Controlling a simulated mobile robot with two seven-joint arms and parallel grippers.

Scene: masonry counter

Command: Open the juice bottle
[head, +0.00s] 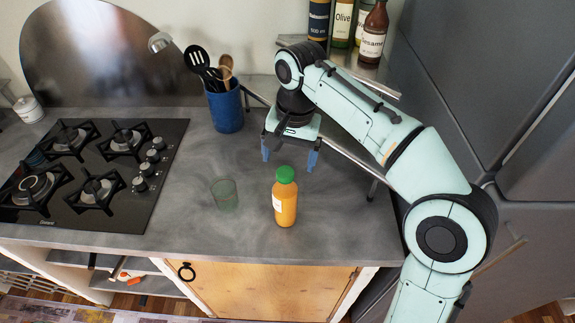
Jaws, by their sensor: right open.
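The juice bottle (285,203) stands upright on the grey counter, near its front edge. It is orange with a white label, and its green cap (285,174) is on top. My right gripper (289,158) appears just above and behind the cap in the picture, with its blue fingers spread wide on either side. The gripper is open and holds nothing. I cannot tell exactly how far the fingers are from the cap. My left gripper is not in view.
A clear green glass (225,194) stands left of the bottle. A blue utensil holder (226,108) is behind it. A black gas stove (95,170) fills the left counter. Several bottles (342,22) stand on a shelf at the back. Grey cabinets (480,80) bound the right side.

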